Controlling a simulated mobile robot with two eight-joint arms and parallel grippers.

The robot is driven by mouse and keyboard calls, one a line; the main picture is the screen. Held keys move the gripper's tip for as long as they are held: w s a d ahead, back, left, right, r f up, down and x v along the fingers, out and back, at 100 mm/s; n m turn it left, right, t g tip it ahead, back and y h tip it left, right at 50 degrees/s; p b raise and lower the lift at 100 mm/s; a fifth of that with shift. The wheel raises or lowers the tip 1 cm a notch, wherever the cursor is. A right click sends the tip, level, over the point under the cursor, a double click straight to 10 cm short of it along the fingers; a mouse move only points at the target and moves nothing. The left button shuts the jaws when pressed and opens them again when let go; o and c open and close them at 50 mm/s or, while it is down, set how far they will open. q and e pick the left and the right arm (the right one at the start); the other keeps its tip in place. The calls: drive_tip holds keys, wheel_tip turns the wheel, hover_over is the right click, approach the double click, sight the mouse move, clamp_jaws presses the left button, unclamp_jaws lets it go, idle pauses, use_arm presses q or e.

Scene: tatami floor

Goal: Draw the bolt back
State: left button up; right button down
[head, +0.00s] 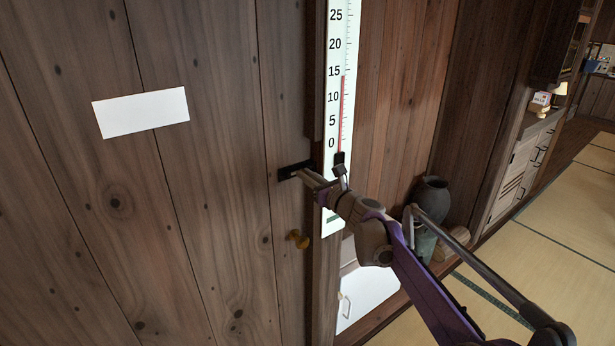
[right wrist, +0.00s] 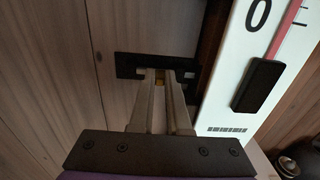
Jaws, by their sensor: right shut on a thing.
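The bolt's black plate (head: 287,173) is fixed near the right edge of the wooden door (head: 200,220), and it also shows in the right wrist view (right wrist: 126,66). My right gripper (head: 303,172) reaches in from the lower right with its fingertips at the plate. In the right wrist view its two fingers (right wrist: 163,76) are shut on a small brass-coloured piece of the bolt (right wrist: 160,83). The fingers hide most of the bolt and the plate's middle. My left gripper is out of view.
A white thermometer board (head: 336,60) with a black slider (right wrist: 258,85) stands just right of the door. A dark vase (head: 431,192) and a drawer cabinet (head: 518,165) are further right. A blank white card (head: 140,113) is on the door.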

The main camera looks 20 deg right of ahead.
drive_tip(key=shift+a, duration=0.1)
drive_tip(key=shift+s+a, duration=0.3)
drive_tip(key=shift+a, duration=0.4)
drive_tip(key=c, duration=0.9)
unclamp_jaws()
drive_tip(key=shift+a, duration=0.1)
drive_tip(key=v, duration=1.1)
drive_tip(key=shift+b, duration=0.4)
